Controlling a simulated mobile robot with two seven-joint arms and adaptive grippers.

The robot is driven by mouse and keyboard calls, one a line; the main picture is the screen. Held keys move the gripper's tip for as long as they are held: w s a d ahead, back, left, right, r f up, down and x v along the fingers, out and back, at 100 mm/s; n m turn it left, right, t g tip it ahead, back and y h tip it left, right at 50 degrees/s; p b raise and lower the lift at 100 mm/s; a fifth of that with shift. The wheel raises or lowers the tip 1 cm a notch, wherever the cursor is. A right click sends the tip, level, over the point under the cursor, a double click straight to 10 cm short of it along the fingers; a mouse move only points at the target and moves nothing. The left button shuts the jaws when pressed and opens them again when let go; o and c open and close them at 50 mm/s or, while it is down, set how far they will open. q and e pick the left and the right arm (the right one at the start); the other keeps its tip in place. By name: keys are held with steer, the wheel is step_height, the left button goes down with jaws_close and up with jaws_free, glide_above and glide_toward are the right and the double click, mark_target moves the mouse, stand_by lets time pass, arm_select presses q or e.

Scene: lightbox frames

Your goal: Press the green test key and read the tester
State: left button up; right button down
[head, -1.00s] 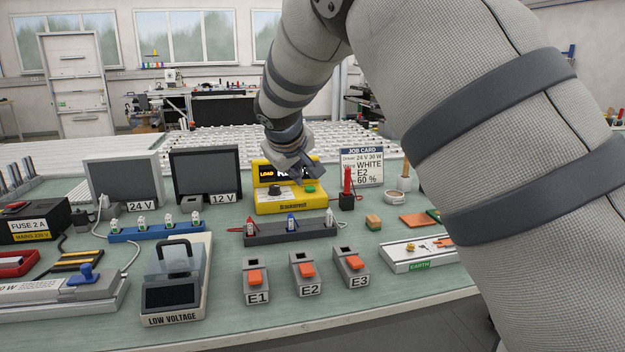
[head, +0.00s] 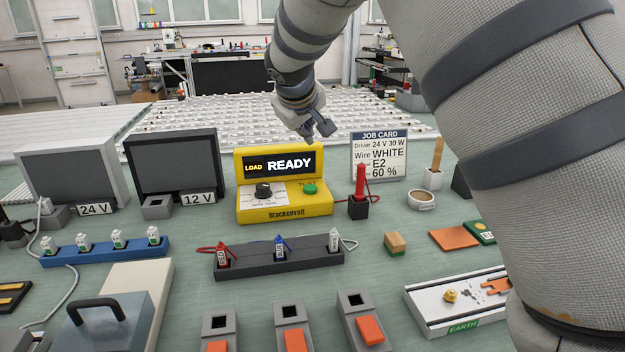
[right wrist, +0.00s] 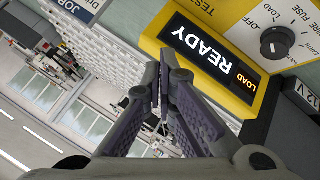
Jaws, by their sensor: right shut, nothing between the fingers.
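The yellow tester (head: 285,208) stands on the green bench, with a black dial (head: 263,191) and a green test key (head: 310,188) on its lower front. Its display (head: 280,166) reads "LOAD READY"; the same words show upside down in the right wrist view (right wrist: 208,55). My right gripper (head: 318,137) is shut and empty, above and behind the right end of the display, apart from the green key. In the right wrist view its closed fingers (right wrist: 163,62) are beside the display. My left gripper is not in view.
A job card (head: 379,155) reads Driver 24 V 30 W, Wire WHITE, E2, 60 %. A red probe (head: 360,180) stands in a black holder just right of the tester. A dark rack (head: 280,258) with connectors lies in front. The 12 V monitor (head: 172,162) is at left.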

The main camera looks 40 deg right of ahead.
mark_target(306, 187)
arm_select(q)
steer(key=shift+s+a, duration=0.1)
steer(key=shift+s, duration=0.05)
arm_select(e)
steer(key=shift+s+a, duration=0.15)
